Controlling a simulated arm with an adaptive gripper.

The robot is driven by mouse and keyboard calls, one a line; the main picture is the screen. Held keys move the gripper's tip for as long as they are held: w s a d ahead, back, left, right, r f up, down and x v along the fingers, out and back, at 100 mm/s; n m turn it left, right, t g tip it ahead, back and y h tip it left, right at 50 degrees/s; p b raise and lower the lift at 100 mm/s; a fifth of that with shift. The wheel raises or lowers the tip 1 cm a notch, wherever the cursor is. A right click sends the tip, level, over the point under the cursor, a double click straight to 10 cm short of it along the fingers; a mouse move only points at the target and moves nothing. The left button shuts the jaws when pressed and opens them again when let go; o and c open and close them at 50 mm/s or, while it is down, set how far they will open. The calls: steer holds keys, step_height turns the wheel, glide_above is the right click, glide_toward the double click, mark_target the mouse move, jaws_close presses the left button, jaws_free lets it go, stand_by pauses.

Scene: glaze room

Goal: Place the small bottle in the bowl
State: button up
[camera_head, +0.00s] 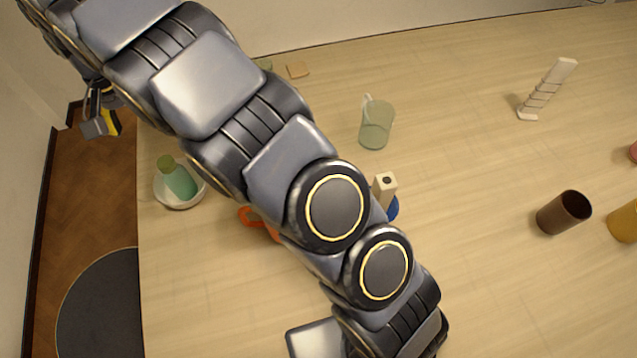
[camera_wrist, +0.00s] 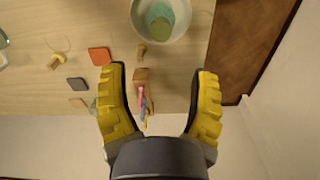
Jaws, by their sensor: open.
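The small bottle (camera_head: 180,180), teal-green with an olive cap, leans tilted inside the white bowl (camera_head: 172,203) near the table's left edge in the head view. In the wrist view the bottle (camera_wrist: 159,18) also lies within the bowl (camera_wrist: 183,34) at the top. My gripper (camera_wrist: 162,80) is open, with nothing between its yellow fingers, and is apart from both bottle and bowl. In the head view my gripper (camera_head: 101,118) shows only in part, at the upper left past the table's edge; my arm hides much of the table.
A brown holder with pencils (camera_wrist: 142,88) lies below the bowl in the wrist view, near the table edge. Orange (camera_wrist: 99,56) and grey (camera_wrist: 77,84) squares lie left. A glass jug (camera_head: 376,127), brown cup (camera_head: 563,213) and white stand (camera_head: 546,90) are farther right, with clear table between.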

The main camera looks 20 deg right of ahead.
steer(key=s+d+r, duration=0.4)
steer(key=s+d, duration=0.1)
steer(key=d, duration=0.4)
steer(key=s+d+r, duration=0.4)
steer(key=s+d, duration=0.1)
steer(key=d, duration=0.4)
steer(key=s+d+n, duration=0.1)
steer(key=s+d, duration=0.3)
steer(key=s, duration=0.6)
steer(key=s+d+g, duration=0.1)
steer(key=s+d, duration=0.4)
steer(key=s, duration=0.5)
steer(key=shift+d+f+n+g, duration=0.25)
steer(key=shift+d+n+g, duration=0.05)
steer(key=shift+n, duration=0.1)
steer(key=shift+s, duration=0.1)
